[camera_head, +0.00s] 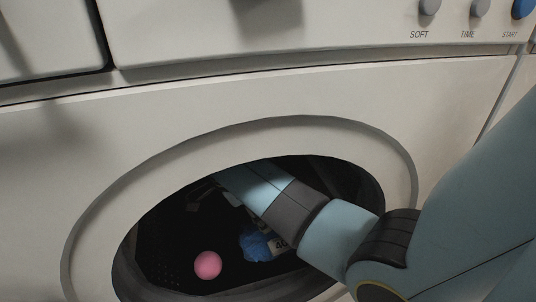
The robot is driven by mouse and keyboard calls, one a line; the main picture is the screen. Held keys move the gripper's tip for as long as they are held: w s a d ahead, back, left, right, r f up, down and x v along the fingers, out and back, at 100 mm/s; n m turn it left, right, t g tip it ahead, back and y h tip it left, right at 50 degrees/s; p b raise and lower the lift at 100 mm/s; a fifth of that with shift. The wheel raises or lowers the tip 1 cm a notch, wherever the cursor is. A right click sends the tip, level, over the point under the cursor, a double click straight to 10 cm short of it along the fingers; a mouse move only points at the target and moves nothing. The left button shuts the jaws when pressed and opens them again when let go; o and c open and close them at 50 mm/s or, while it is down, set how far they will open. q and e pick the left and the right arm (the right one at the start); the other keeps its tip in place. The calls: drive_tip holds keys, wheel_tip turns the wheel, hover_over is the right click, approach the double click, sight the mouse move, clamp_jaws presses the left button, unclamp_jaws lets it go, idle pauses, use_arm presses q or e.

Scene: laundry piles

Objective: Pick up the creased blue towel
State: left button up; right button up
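The creased blue towel (257,246) is a small blue bundle inside the dark washer drum, low and right of the opening's middle. My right arm comes in from the right and reaches through the round opening. My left gripper is not in view.
A pink ball (208,265) lies in the drum left of the towel. The washer's round rim (95,232) surrounds the opening, with my arm close to its right side. The white front panel (250,85) stands above, with knobs (480,8) at top right.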

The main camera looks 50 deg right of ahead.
sight(257, 246)
drive_tip(key=b+x, duration=0.2)
drive_tip(key=x, duration=0.3)
drive_tip(key=shift+f, duration=0.2)
drive_tip(key=shift+d+f, duration=0.1)
drive_tip(key=shift+c, duration=0.3)
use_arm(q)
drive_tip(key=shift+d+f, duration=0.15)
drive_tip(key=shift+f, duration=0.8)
use_arm(e)
clamp_jaws()
